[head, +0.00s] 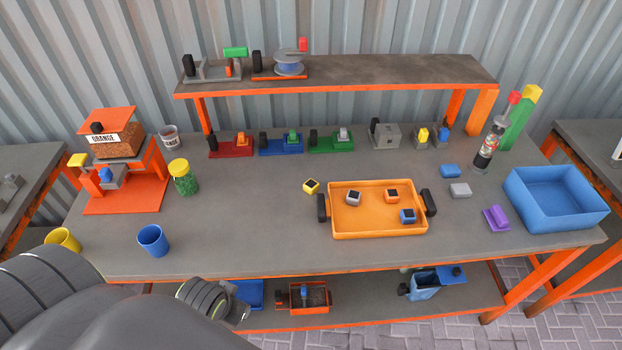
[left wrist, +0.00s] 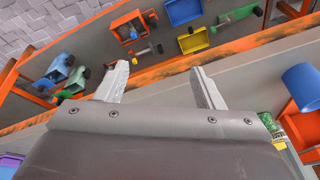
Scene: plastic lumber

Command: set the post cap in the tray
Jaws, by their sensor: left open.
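The orange tray (head: 340,232) with black end handles lies on the bench, right of centre. Inside it are a grey post cap (head: 353,198), an orange one (head: 391,196) and a blue one (head: 407,216), each with a dark top. A yellow post cap (head: 311,187) with a dark top sits on the bench just outside the tray's upper left corner. My left gripper (left wrist: 161,80) is open and empty in the left wrist view, near the bench's front edge above the lower shelf. In the head view my left arm hides most of it. My right gripper is not in view.
A blue cup (head: 153,241) and yellow cup (head: 62,241) stand at the front left. A green jar (head: 184,178) is behind them. A large blue bin (head: 556,197) and small purple block (head: 496,218) are right of the tray. Bench between jar and tray is clear.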

